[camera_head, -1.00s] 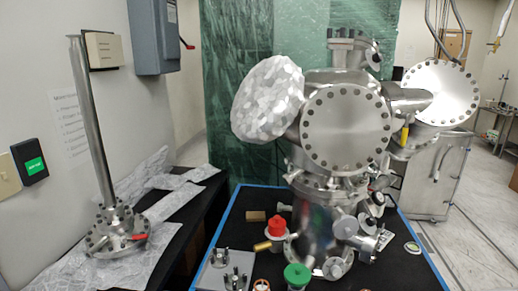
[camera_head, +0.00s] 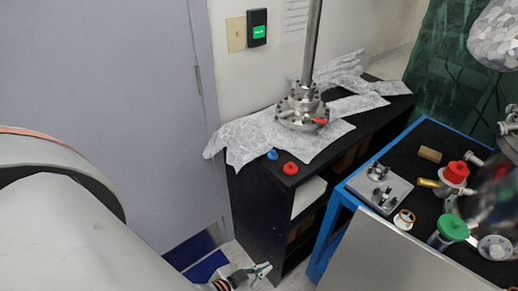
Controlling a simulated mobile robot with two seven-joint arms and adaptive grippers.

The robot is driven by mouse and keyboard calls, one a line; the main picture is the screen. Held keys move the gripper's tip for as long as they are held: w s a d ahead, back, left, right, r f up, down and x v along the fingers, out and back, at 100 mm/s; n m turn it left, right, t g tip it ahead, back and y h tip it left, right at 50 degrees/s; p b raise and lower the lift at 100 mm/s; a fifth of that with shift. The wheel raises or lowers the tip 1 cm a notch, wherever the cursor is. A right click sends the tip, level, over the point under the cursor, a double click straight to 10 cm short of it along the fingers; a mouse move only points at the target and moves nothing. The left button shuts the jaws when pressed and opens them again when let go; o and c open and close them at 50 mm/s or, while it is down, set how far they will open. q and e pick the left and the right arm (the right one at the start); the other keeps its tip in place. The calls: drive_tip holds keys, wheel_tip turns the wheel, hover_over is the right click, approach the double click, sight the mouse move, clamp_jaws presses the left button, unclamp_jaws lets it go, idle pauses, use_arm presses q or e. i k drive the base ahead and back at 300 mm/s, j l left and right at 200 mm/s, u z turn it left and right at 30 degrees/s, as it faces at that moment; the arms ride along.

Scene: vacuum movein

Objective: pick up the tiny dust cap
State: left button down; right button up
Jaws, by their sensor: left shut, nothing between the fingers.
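A small blue cap (camera_head: 272,154) and a small red cap (camera_head: 289,168) lie on the near end of the black shelf unit (camera_head: 254,190). I cannot tell which of them the task calls the tiny dust cap. My left gripper (camera_head: 262,271) shows small at the bottom of the head view, below the caps and in front of the shelf unit. It is shut, empty and apart from both caps. My right gripper is not in view.
A steel flange with a tall tube (camera_head: 302,108) stands on crumpled wrap behind the caps. A blue-edged table (camera_head: 345,190) at the right holds a metal plate, a red-topped part and a green-topped part (camera_head: 453,227). A grey door is at the left.

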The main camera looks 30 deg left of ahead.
sight(272, 155)
drive_tip(key=k+u, duration=0.15)
drive_tip(key=u, duration=0.3)
drive_tip(key=k+l+u, duration=0.1)
drive_tip(key=u, duration=0.35)
